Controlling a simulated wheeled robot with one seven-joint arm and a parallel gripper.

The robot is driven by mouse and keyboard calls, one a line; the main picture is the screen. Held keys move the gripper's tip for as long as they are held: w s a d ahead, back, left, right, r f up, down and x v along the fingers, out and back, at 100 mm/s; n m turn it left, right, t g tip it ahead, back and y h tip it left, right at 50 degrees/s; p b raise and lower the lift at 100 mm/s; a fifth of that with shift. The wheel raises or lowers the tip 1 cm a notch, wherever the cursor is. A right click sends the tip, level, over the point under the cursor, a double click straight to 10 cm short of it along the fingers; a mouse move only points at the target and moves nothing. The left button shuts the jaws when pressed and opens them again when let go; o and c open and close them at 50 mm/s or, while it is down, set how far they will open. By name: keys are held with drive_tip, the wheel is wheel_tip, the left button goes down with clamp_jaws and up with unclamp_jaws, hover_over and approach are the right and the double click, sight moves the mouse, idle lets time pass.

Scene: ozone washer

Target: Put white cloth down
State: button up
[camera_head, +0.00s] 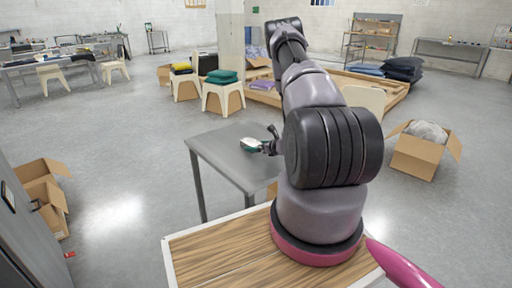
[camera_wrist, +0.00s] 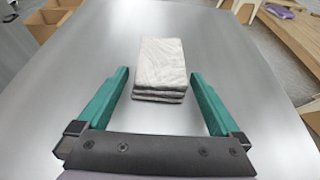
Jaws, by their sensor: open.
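A folded white cloth (camera_wrist: 161,66) lies in a layered stack on the grey metal table (camera_wrist: 90,100) in the wrist view. My gripper (camera_wrist: 161,85) is open, with its two green fingers to the left and right of the cloth's near end. Gaps show between each finger and the cloth, and neither finger appears to touch it.
Stools with green (camera_head: 222,76) and yellow (camera_head: 181,67) cloths stand behind the table. An open cardboard box (camera_head: 412,155) with grey contents is on the floor at right. More open boxes (camera_head: 45,190) lie at left. The tabletop around the cloth is clear.

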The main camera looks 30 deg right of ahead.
drive_tip(key=v, duration=1.1)
drive_tip(key=shift+r, duration=0.15)
drive_tip(key=w+a+r+n+g+y, duration=0.2)
drive_tip(key=a+r+n+y, duration=0.45)
drive_tip(key=a+r, duration=0.75)
drive_tip(key=s+a+r+n+g+y, duration=0.1)
drive_tip(key=s+a+r+n+g, duration=0.1)
drive_tip(key=a+r+n, duration=0.3)
drive_tip(key=s+a+r+n+g+y, duration=0.1)
drive_tip(key=s+a+r+n+g, duration=0.15)
drive_tip(key=r, duration=0.55)
drive_tip(key=s+a+r+n+g+h, duration=0.45)
drive_tip(key=s+r+n, duration=0.35)
drive_tip(key=s, duration=0.3)
drive_tip(key=s+d+r+n+t+h, duration=0.3)
drive_tip(key=s+r+n+t+h, duration=0.2)
drive_tip(key=s, duration=0.5)
drive_tip(key=shift+s+d+r+n+h, duration=0.15)
drive_tip(key=shift+r+n+h, duration=0.15)
drive_tip(key=shift+r+n, duration=1.1)
drive_tip(key=shift+r+m, duration=0.4)
drive_tip(key=shift+m, duration=0.1)
